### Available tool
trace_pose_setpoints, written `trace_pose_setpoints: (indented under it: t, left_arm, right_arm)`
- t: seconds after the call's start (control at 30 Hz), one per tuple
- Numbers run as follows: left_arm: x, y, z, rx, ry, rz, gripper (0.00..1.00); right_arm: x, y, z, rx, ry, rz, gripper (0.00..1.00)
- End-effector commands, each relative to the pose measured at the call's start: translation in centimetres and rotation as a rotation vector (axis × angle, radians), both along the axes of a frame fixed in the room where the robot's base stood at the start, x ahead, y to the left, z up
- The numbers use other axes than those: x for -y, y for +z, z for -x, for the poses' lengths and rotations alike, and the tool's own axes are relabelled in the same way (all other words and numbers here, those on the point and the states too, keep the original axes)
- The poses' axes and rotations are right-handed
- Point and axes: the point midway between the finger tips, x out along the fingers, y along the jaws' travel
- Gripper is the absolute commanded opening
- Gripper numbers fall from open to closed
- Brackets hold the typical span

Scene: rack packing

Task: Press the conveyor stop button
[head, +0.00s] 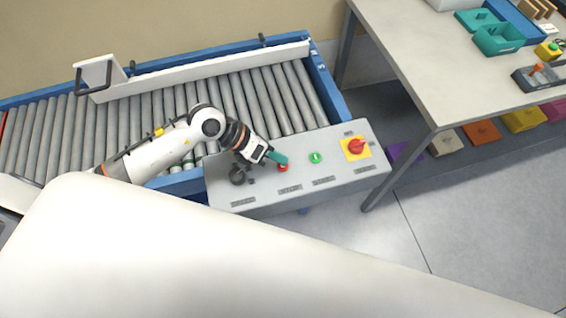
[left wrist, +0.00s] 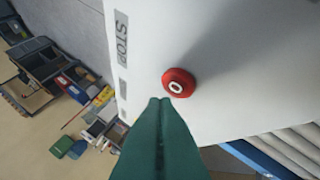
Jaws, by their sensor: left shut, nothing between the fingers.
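The grey control panel (head: 340,180) stands at the end of the roller conveyor in the head view. Its red stop button (head: 283,168) is partly covered by my left gripper (head: 279,158). My right gripper is not in view.
A green button (head: 316,157) and a red knob on a yellow plate (head: 356,147) are to the right on the panel. A black knob (head: 237,176) is at its left. A workbench (head: 425,70) with teal trays stands at the right.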

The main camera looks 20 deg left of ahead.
Motion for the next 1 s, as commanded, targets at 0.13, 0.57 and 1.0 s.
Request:
trace_pose_setpoints:
  t: [0.13,0.57,1.0]
  left_arm:
    - [0.0,-0.5,0.0,-0.001,-0.001,-0.001,0.0]
    - [0.0,-0.8,0.0,0.0,0.0,0.0,0.0]
    - [0.0,-1.3,0.0,0.0,0.0,0.0,0.0]
  right_arm:
    - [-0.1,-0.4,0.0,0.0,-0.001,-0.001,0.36]
    - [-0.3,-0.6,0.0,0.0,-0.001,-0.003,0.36]
    - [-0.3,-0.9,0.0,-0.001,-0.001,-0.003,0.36]
